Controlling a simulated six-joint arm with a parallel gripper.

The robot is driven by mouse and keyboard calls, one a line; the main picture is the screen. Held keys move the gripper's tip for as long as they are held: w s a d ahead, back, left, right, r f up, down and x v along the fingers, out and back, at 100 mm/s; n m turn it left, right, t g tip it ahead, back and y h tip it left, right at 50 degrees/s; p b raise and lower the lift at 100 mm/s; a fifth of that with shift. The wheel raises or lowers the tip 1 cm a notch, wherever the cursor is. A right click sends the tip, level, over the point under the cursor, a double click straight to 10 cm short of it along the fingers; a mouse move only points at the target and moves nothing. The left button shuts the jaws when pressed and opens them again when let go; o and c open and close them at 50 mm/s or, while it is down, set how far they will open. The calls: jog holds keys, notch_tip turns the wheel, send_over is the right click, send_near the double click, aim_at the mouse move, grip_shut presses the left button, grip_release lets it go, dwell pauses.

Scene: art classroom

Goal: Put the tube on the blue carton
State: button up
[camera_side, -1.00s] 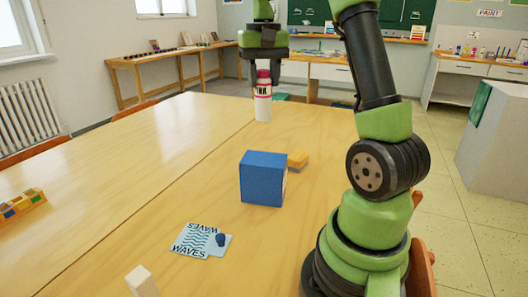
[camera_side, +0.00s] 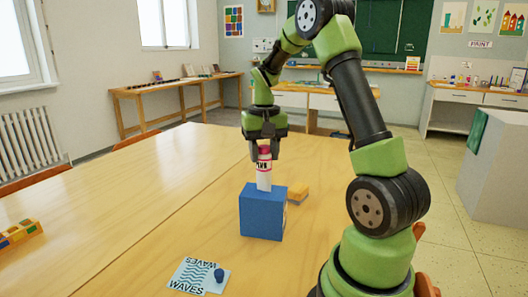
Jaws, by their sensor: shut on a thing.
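The tube (camera_side: 264,177) is white with a pink-red cap and dark lettering. It is upright, with a slight tilt. My gripper (camera_side: 264,154) points down and is shut on the tube near its cap. The blue carton (camera_side: 262,215) stands on the table directly below the tube in this view. The tube's lower end overlaps the carton's top face in the picture. I cannot tell whether it touches that face or is just above it.
A yellow-orange block (camera_side: 298,193) lies just behind the carton to the right. A "WAVES" card (camera_side: 190,276) with a small dark blue piece (camera_side: 219,275) is in front. A multicoloured block toy (camera_side: 20,233) sits at the left. The wooden table (camera_side: 130,210) is otherwise mostly clear.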

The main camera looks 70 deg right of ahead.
jog(key=o, duration=1)
jog(key=shift+f, duration=0.1)
notch_tip(320, 180, up, 11)
jog(key=shift+r, duration=0.1)
jog(key=s+a+r+n+t, duration=0.2)
jog(key=a+r+n+t, duration=0.15)
jog(key=a, duration=0.85)
jog(key=shift+s+a+f+n+t+y, duration=0.4)
jog(key=shift+s+a+f+t, duration=0.2)
jog(key=shift+s+a, duration=1.05)
jog(key=shift+s+a+f+n+t+y, duration=0.25)
jog(key=shift+s+a+f+n+t, duration=0.35)
jog(key=shift+s+a, duration=1.05)
jog(key=shift+s+a+f+n+t+y, duration=0.5)
jog(key=shift+s+a, duration=0.65)
jog(key=shift+a, duration=0.95)
